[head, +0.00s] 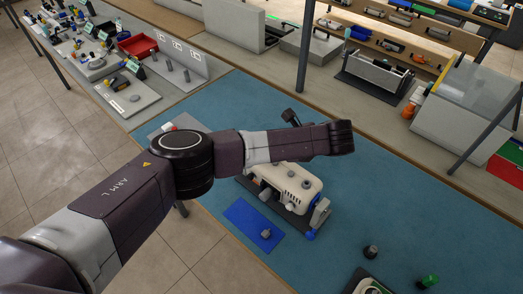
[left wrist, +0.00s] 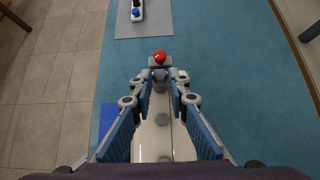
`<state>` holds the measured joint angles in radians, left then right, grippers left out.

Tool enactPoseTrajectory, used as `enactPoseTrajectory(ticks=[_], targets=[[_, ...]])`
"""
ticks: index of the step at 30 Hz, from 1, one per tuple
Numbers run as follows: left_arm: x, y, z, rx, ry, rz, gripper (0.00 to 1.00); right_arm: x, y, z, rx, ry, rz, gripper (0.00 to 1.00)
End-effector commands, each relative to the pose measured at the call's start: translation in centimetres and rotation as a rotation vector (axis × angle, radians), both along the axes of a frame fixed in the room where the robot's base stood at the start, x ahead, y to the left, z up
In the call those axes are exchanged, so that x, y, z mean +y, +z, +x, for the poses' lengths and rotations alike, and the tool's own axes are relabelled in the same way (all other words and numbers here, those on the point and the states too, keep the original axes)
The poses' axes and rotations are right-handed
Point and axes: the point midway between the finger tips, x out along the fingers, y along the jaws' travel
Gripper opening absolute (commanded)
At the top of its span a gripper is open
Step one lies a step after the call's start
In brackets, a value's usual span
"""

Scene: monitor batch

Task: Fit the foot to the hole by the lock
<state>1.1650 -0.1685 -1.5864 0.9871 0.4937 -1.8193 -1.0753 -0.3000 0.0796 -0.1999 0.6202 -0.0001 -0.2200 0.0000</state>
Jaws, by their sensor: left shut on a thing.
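The cream housing (head: 297,182) lies on the blue work surface, with several round grey feet or knobs on it. In the left wrist view the housing (left wrist: 152,135) runs below my fingers. My left gripper (left wrist: 161,82) has its blue-padded fingers converging on a small grey piece (left wrist: 160,76), which looks like a foot. Whether this piece touches the housing, I cannot tell. A red ball-shaped part (left wrist: 160,57) sits just beyond the fingertips, at the housing's end. Which part is the lock is unclear. My right gripper is not in view.
A blue mat (head: 246,217) beside the housing carries a small grey piece (head: 266,233). A dark knob (head: 371,251) and a green part (head: 429,281) lie at lower right. A red tray (head: 137,45) and shelves stand behind.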

Motion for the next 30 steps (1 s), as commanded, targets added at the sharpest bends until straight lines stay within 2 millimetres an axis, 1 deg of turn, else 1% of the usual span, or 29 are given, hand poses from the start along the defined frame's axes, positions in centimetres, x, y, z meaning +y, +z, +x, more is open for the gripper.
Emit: enactPoseTrajectory(ticks=[2,3,8,9,14,17,20,23,26,30], targets=[[0.0,-0.1,0.0,0.001,0.001,0.000,0.00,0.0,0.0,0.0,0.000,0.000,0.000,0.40],[0.0,-0.2,0.0,0.001,0.001,0.000,0.17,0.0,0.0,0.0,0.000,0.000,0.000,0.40],[0.1,-0.1,0.0,0.001,0.001,0.000,0.34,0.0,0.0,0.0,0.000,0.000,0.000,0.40],[0.1,-0.1,0.0,0.001,0.001,0.000,0.36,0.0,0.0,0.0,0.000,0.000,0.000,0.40],[0.0,-0.1,0.0,0.001,0.001,0.000,0.36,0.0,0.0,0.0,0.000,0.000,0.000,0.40],[0.0,0.0,0.0,0.000,0.000,0.000,0.36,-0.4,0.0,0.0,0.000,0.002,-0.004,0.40],[-0.4,0.4,-0.2,0.000,-0.001,-0.002,0.36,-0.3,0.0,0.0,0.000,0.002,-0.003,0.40],[-1.2,1.3,-0.8,-0.001,-0.002,-0.002,0.36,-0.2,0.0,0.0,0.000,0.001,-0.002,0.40],[-2.6,2.8,-1.8,-0.001,-0.005,-0.004,0.36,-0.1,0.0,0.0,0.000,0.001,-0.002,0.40],[-4.6,5.2,-3.3,-0.002,-0.004,-0.003,0.36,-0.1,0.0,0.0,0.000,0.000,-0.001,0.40]])
